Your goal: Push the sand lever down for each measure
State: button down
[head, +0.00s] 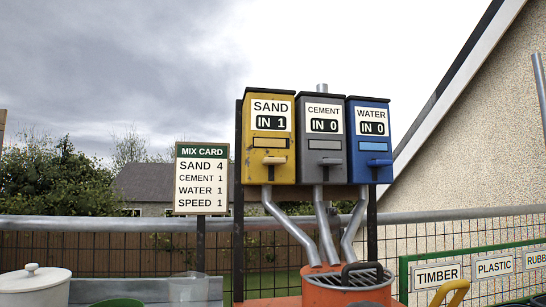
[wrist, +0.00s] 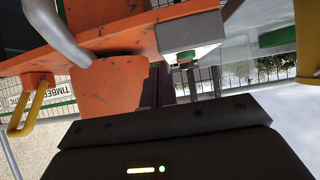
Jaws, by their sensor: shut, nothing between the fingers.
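The yellow sand box (head: 285,179) hangs at the left of three dispensers in the head view, and its display reads IN 1. Its pale sand lever (head: 274,160) sticks out below a small window. The grey cement box (head: 308,175) and the blue water box (head: 382,178) both read IN 0. The mix card (head: 201,178) reads SAND 4, CEMENT 1, WATER 1, SPEED 1. My gripper (wrist: 168,118) shows as a dark bar across the lower wrist view, shut and empty, near orange metalwork (wrist: 110,88). It is not seen in the head view, and no lever is recognisable in the wrist view.
Grey pipes (head: 290,228) lead from the boxes down to an orange mixer (head: 348,292) with a grille. A yellow handle (head: 449,292) stands at right, by TIMBER and PLASTIC signs (head: 437,276). A white lidded pot (head: 34,287) is lower left. A rail (head: 100,223) runs behind.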

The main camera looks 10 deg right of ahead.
jog(key=w+r+t, duration=0.3)
jog(key=w+r, duration=0.1)
jog(key=r, duration=0.7)
jog(key=w+a+r+t, duration=0.1)
jog(key=w+r+t, duration=0.2)
jog(key=r, duration=0.9)
jog(key=w+r+t, duration=0.4)
jog(key=w+r, duration=0.1)
jog(key=r, duration=0.6)
jog(key=shift+a+r, duration=0.15)
jog(key=shift+r, duration=0.2)
jog(key=shift+w, duration=0.1)
notch_tip(320, 180, up, 4)
jog(key=p, duration=0.6)
send_over(274, 161)
jog(key=s, duration=0.2)
notch_tip(274, 161, down, 5)
jog(key=b, duration=0.2)
jog(key=shift+w+a+r+b, duration=0.1)
jog(key=shift+w+a+b, duration=0.05)
jog(key=shift+b, duration=0.15)
